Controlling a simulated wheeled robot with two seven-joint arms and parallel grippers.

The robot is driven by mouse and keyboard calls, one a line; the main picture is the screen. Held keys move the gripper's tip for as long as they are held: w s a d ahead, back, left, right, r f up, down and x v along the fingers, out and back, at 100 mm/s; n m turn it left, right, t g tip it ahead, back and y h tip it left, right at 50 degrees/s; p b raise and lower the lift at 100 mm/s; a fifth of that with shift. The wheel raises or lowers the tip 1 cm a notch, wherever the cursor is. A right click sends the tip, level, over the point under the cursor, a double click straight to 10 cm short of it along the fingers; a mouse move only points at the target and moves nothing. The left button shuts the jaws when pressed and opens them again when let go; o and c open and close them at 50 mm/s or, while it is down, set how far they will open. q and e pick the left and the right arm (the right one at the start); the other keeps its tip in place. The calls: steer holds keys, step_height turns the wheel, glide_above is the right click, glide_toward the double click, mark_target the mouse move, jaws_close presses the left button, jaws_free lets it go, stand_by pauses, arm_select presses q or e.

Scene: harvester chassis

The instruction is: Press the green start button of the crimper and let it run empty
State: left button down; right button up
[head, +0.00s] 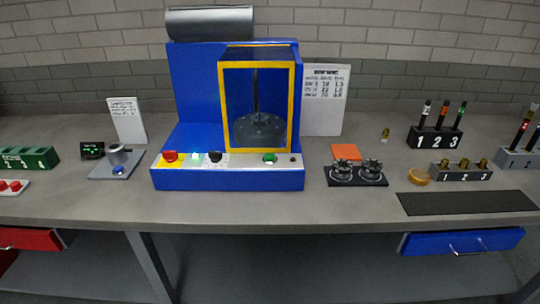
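The crimper (228,180) is a blue machine on the bench, with a yellow-framed window (223,110) on its front. A dark vertical rod and a round dark base (258,130) show behind the frame. I cannot tell from labels which green one is the start button. Neither of my grippers is in view.
The bench front before the crimper is clear.

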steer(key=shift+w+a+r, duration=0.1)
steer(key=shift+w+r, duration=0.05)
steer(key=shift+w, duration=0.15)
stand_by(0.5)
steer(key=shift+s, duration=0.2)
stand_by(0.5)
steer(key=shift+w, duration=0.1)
